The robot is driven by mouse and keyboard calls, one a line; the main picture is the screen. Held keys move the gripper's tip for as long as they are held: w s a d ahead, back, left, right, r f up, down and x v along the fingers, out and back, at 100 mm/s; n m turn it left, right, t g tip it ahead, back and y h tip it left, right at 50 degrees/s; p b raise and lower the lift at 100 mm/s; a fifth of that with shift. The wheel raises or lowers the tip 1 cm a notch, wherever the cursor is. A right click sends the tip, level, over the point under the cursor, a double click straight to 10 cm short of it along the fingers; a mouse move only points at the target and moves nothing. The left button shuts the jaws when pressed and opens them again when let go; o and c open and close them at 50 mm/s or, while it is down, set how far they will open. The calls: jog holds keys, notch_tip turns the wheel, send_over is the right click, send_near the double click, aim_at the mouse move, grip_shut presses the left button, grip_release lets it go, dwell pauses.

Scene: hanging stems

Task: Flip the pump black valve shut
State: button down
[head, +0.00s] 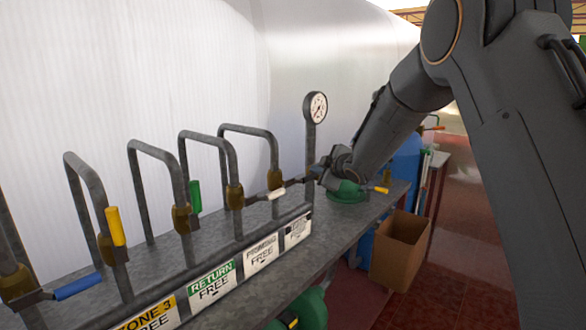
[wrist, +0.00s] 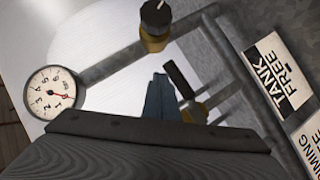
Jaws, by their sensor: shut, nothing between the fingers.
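A dark lever (head: 298,181) sticks out sideways from the brass body (head: 275,180) on the farthest hoop pipe, towards my gripper. In the wrist view a black handle (wrist: 180,80) lies just right of the fingers, close to a partly hidden brass body (wrist: 195,112). I cannot tell whether they touch. My gripper (wrist: 158,95) is shut and empty; in the head view it (head: 318,178) is beside the end of the lever, its fingertips hard to make out. Another brass body with a black top (wrist: 155,14) is ahead.
Other valves have white (head: 278,194), green (head: 195,197), yellow (head: 117,227) and blue (head: 78,286) handles. A pressure gauge (head: 316,107) stands behind on its post. The wrist view shows the label TANK FREE (wrist: 277,73). A cardboard box (head: 398,250) is at right.

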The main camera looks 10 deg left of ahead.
jog(key=shift+d+f, duration=0.15)
jog(key=shift+f, duration=0.1)
dwell(0.4)
jog(key=s+d+r+p, duration=0.1)
jog(key=s+d+r, duration=0.4)
jog(key=d+r, duration=0.2)
notch_tip(320, 180, up, 3)
jog(key=shift+d+f, duration=0.2)
jog(key=shift+d, duration=0.1)
dwell(0.3)
